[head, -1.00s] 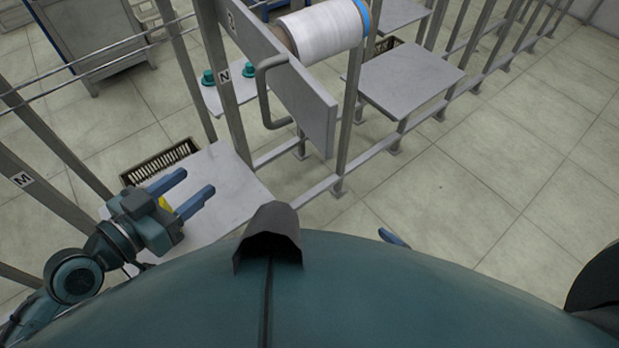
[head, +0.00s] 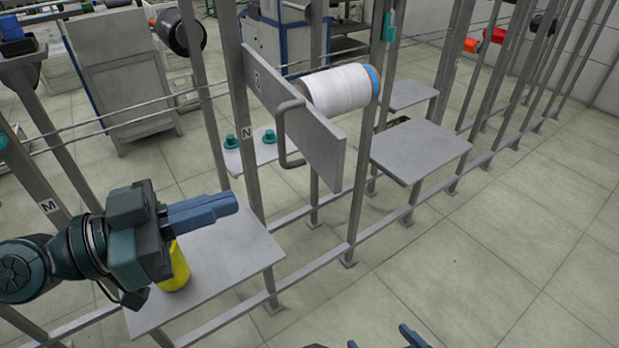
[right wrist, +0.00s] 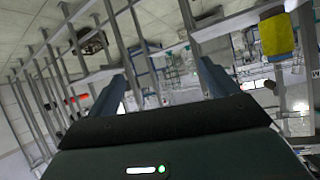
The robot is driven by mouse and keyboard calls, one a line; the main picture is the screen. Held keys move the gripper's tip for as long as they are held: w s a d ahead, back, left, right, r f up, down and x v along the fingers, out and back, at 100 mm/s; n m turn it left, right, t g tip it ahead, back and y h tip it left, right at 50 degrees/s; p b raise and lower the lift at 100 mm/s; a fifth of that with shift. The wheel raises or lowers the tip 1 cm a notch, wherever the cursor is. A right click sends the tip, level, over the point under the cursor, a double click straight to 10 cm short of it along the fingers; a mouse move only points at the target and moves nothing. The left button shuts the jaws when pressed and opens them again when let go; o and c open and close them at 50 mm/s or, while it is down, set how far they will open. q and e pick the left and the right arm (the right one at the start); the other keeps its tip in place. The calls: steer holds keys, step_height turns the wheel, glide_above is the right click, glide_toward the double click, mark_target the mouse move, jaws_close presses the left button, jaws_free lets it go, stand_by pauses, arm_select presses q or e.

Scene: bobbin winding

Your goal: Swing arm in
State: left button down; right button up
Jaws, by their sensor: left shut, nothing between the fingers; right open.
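The swing arm (head: 312,147) is a flat grey plate with a bent bar handle (head: 281,140), jutting from the post marked N. A white bobbin (head: 339,90) with a blue end sits on its far side. My left gripper (head: 236,204) is shut and empty, left of and below the handle, apart from it, above a grey shelf. My right gripper (head: 383,342) shows only as blue fingertips at the bottom edge. In the right wrist view it (right wrist: 160,82) is open, with nothing between its fingers.
A yellow object (head: 176,268) stands on the grey shelf (head: 240,248), partly hidden by my left gripper. Teal pegs (head: 269,136) stand on a small shelf behind the arm. Another shelf (head: 420,150) is to the right. Posts and low rails surround them. Floor at front right is clear.

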arm_select(q)
steer(key=p, duration=0.7)
glide_toward(332, 169)
steer(key=x, duration=0.5)
steer(key=shift+w+d+r, duration=0.1)
steer(key=shift+w+d, duration=0.05)
steer(key=shift+d, duration=0.1)
steer(key=shift+w+d, duration=0.25)
steer(key=shift+d, duration=0.3)
arm_select(e)
steer(key=shift+s+d+r+g+h, duration=0.2)
steer(key=shift+d+r+h, duration=0.1)
steer(key=shift+d+r, duration=0.3)
steer(key=shift+s+d+r+g+h, duration=0.1)
steer(key=shift+d+r+g+h, duration=0.15)
steer(key=shift+d+r, duration=0.3)
arm_select(q)
steer(key=shift+d, duration=0.1)
arm_select(e)
steer(key=shift+w+a, duration=0.1)
